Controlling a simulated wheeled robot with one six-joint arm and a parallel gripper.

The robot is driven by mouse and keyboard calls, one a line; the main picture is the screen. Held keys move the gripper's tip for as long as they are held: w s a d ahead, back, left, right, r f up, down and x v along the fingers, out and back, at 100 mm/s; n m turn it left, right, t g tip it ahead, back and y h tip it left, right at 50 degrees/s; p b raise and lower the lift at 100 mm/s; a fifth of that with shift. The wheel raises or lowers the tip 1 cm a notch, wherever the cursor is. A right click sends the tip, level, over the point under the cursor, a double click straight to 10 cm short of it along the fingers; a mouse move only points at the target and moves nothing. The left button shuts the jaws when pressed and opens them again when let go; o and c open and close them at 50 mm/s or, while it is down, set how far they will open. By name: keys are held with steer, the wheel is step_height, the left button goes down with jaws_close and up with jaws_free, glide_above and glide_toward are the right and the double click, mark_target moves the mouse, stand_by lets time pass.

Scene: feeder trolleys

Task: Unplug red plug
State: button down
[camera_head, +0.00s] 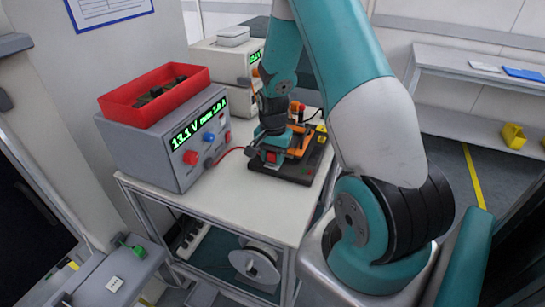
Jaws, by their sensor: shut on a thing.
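A red cable (231,152) runs from the front of the grey power supply (140,148) to the device on the trolley. The device has a black base (288,172) with orange and teal parts on top. My arm reaches down over it from above. My gripper (270,150) is low at the device's left side, shut on what looks like the red plug (271,157). Only a small red patch of the plug shows; the arm and jaws hide the rest. I cannot tell whether the plug still sits in its socket.
A red bin (155,95) with dark parts stands on the power supply. A second instrument (222,60) stands behind. The white trolley top (235,195) is clear in front. A cable reel (255,262) is below. A shelf with a yellow bin (513,136) is at right.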

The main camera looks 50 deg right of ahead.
steer(key=shift+r+p, duration=2.35)
steer(key=shift+r, duration=0.7)
steer(key=shift+r+p, duration=0.55)
steer(key=shift+p, duration=0.3)
steer(key=shift+p, duration=0.35)
steer(key=s+a, duration=0.7)
steer(key=a, duration=0.5)
steer(key=shift+s, duration=0.15)
steer(key=shift+f+b, duration=0.1)
steer(key=shift+b, duration=0.2)
